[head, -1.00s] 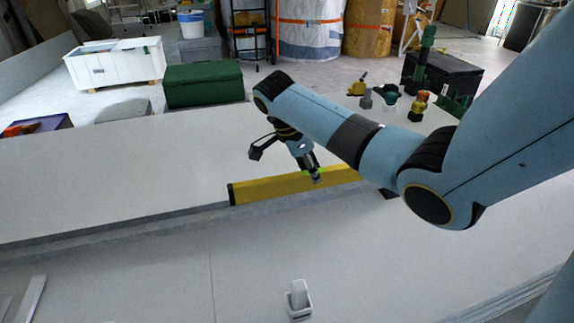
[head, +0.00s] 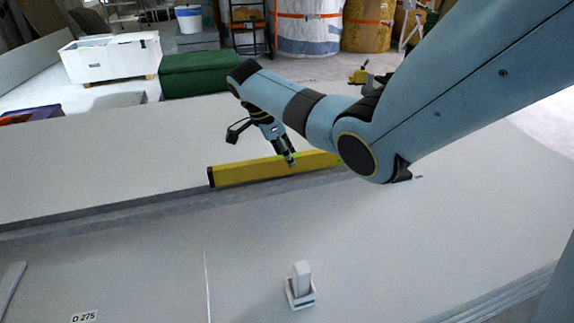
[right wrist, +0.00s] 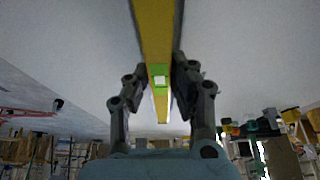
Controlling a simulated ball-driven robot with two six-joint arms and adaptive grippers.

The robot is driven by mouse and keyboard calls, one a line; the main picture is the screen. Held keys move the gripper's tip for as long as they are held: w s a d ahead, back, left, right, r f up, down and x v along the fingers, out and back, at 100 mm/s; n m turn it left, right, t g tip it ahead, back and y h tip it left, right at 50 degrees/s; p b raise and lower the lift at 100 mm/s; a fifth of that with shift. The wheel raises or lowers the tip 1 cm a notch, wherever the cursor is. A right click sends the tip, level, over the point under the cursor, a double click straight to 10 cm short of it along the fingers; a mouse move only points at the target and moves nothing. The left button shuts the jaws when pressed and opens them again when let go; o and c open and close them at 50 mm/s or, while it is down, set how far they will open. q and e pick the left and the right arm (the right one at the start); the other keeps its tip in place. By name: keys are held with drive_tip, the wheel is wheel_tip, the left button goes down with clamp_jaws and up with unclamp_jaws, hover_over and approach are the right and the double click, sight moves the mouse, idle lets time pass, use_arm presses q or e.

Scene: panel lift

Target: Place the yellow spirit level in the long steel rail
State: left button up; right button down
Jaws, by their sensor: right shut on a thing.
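The yellow spirit level (head: 245,172) is a long bar with a black end cap, lying lengthwise along the long steel rail (head: 120,213). The rail is a grey strip running across the large pale panel. My right gripper (head: 291,160) is shut on the level near its green vial. In the right wrist view the level (right wrist: 155,35) runs between both fingers of my right gripper (right wrist: 160,85). The level's lower edge is close to the rail; I cannot tell whether it is seated or just above it. My arm hides the level's right end. My left gripper is out of view.
A small white block in a holder (head: 300,285) stands on the near panel surface. A label reading D 275 (head: 84,316) is at the lower left. Behind are a green chest (head: 200,75) and a white crate (head: 112,60). The panel left of the level is clear.

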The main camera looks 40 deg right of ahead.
sight(283, 157)
wheel_tip(283, 157, down, 2)
drive_tip(key=shift+f+b, duration=0.1)
drive_tip(key=shift+b, duration=0.2)
drive_tip(key=shift+f, duration=0.1)
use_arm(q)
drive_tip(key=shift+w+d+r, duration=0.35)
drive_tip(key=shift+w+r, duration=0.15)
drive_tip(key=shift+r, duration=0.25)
use_arm(e)
drive_tip(key=shift+r, duration=0.2)
drive_tip(key=shift+f, duration=0.1)
drive_tip(key=shift+f, duration=0.55)
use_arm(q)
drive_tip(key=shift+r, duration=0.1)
use_arm(e)
drive_tip(key=c, duration=1.1)
unclamp_jaws()
drive_tip(key=shift+c, duration=0.2)
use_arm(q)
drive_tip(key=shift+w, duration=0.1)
use_arm(e)
drive_tip(key=shift+r, duration=0.1)
